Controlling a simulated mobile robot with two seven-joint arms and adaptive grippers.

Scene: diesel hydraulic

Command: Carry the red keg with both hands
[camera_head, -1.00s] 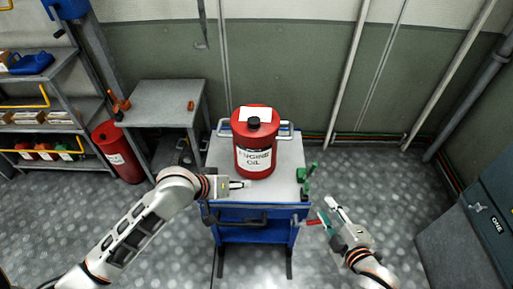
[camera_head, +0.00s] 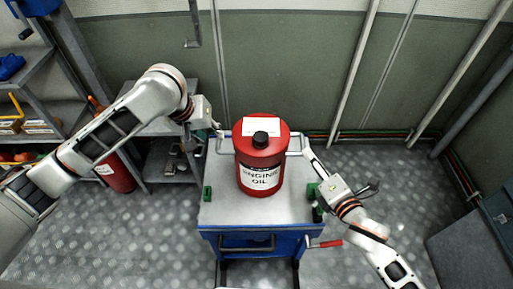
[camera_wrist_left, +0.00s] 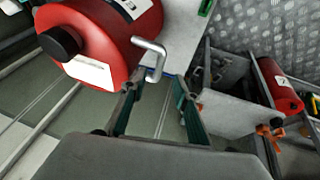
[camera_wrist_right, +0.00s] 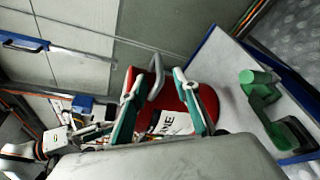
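The red keg (camera_head: 262,165), with a black cap and an "ENGINE OIL" label, stands upright on the grey top of a blue cart (camera_head: 225,211). It has a metal handle on each side. My left gripper (camera_head: 219,129) is at the keg's left handle (camera_head: 225,144); in the left wrist view its fingers (camera_wrist_left: 158,98) are apart, with the handle (camera_wrist_left: 152,58) near one fingertip. My right gripper (camera_head: 309,155) is at the right handle (camera_head: 296,142); in the right wrist view its fingers (camera_wrist_right: 158,88) are apart, with the handle (camera_wrist_right: 155,78) between them. Finger contact is unclear.
Green items (camera_head: 314,190) lie on the cart's right side and a small green block (camera_head: 207,193) on its left. Wall pipes run behind; floor in front is clear.

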